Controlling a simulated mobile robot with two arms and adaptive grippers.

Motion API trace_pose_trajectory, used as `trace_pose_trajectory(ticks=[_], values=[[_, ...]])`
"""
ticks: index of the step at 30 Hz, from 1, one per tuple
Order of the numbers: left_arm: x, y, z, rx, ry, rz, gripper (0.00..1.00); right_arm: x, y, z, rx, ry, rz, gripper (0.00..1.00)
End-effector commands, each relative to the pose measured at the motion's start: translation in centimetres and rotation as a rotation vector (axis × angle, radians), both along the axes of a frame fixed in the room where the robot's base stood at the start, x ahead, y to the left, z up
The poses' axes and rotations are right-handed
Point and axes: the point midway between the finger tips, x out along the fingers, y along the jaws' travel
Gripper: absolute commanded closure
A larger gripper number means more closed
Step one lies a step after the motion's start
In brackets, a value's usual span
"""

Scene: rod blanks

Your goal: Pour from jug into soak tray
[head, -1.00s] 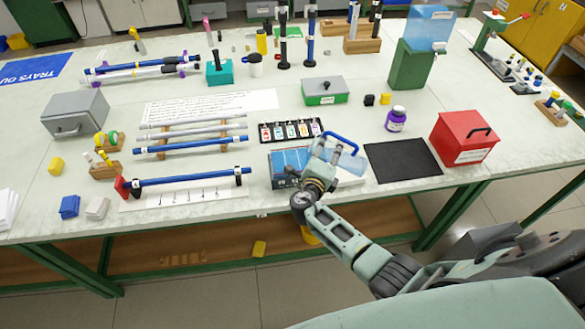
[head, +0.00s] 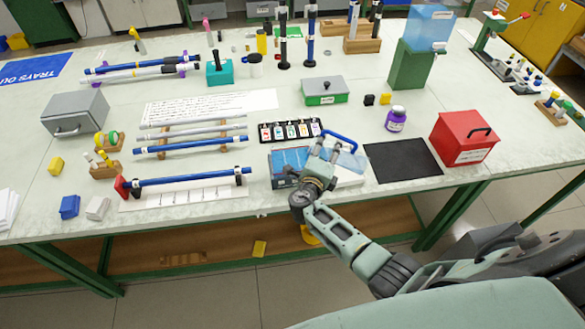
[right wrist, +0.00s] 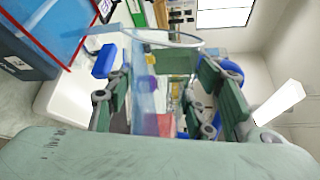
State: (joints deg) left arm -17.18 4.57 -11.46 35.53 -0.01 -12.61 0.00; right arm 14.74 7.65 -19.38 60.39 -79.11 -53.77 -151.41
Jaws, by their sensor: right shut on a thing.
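The clear jug with a blue handle (head: 341,139) is tilted at the right end of the soak tray (head: 282,182), with its handle uppermost. The tray is a low grey box near the table's front edge, with blue inside. My right gripper (head: 319,174) is shut on the jug, above the tray's right part. In the right wrist view the clear jug (right wrist: 143,88) shows between the fingers, and the tray (right wrist: 22,66) is at the left. The jug's lip and any stream are hard to make out. My left gripper is not in view.
A black mat (head: 402,160) and a red box (head: 464,138) lie to the right. A card of coloured samples (head: 290,131) is just behind the tray. A blue rod on a stand (head: 190,180) is to the left. A purple-labelled jar (head: 396,120) stands behind the mat.

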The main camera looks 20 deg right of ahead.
Motion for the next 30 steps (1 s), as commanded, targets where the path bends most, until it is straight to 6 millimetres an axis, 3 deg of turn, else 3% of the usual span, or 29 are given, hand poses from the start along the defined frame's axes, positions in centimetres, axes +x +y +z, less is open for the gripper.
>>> trace_pose_trajectory(ticks=[8, 16, 26, 30], values=[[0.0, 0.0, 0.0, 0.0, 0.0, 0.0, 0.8, 0.0, 0.0, 0.0, 0.0, -0.002, 0.001, 0.97], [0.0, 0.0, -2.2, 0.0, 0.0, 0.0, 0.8, -0.4, -0.5, -1.7, 0.157, -0.152, -0.001, 0.97], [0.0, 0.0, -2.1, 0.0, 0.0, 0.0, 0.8, -0.4, -0.4, -1.4, 0.195, -0.188, 0.0, 0.97], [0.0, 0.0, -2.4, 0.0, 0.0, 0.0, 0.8, -0.5, -0.5, -0.8, 0.299, -0.287, 0.001, 0.97]])
